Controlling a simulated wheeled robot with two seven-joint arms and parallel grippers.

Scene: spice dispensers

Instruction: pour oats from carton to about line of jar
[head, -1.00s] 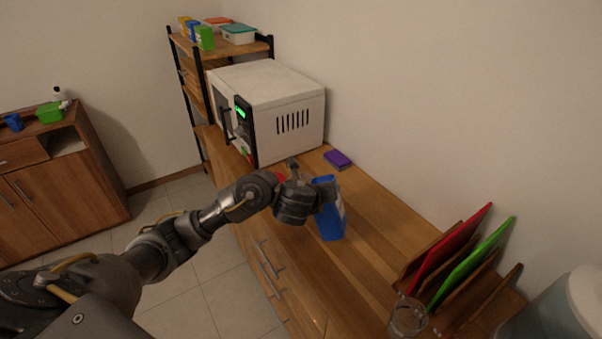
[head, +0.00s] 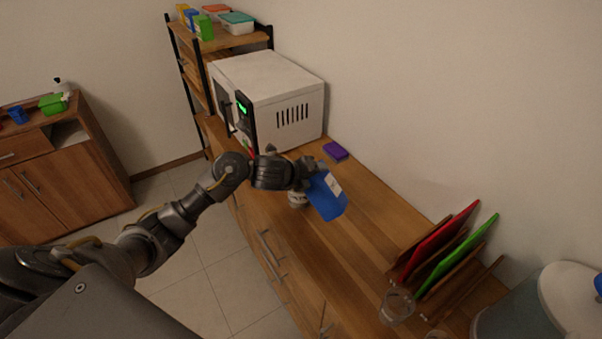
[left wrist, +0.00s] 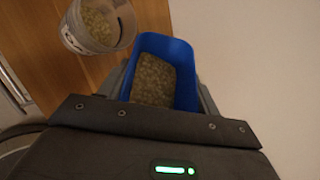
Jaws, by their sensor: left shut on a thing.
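My left gripper (head: 312,180) is shut on the blue carton (head: 328,201) above the wooden counter. The carton is tilted in the head view. In the left wrist view the open carton (left wrist: 181,50) sits between the fingers, with oats (left wrist: 154,80) inside. A pale, see-through jar (head: 297,199) stands just left of the carton in the head view, partly hidden by my gripper. In the left wrist view the jar (left wrist: 127,21) holds some oats and is apart from the carton. I cannot make out its line clearly. My right gripper is not in view.
A white microwave (head: 268,98) stands behind on the counter (head: 372,237), with a purple block (head: 335,151) beside it. A rack with red and green boards (head: 459,255) and a clear glass (head: 397,306) stand at the right. The counter between is clear.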

